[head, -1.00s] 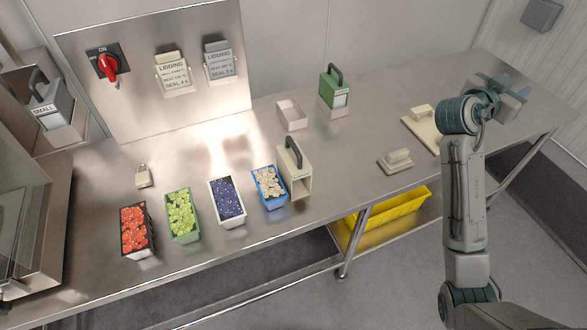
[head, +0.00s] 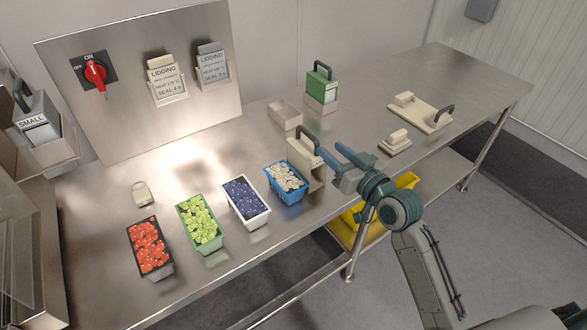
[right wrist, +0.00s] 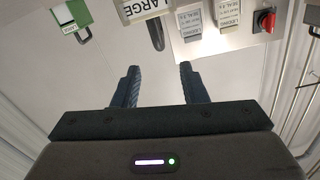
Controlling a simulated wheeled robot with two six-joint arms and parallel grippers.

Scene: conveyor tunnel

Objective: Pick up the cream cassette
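The cream cassette (head: 304,162) stands upright on the steel table, with a black handle on top and an open end toward the front edge. My right gripper (head: 331,151) is open and empty, just right of the cassette and close to its handle. In the right wrist view the gripper (right wrist: 158,70) shows two separated fingers with nothing between them. The cassette, labelled LARGE (right wrist: 143,9), shows upside down at the top edge there, with its black handle (right wrist: 156,34) ahead of the fingertips. My left gripper is not in view.
The blue tub (head: 286,182) of pale pieces stands close left of the cassette, with several filled tubs further left. A green cassette (head: 320,84) and an empty tray (head: 285,115) are behind. Cream lids (head: 394,141) lie to the right. A yellow bin (head: 405,181) sits below.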

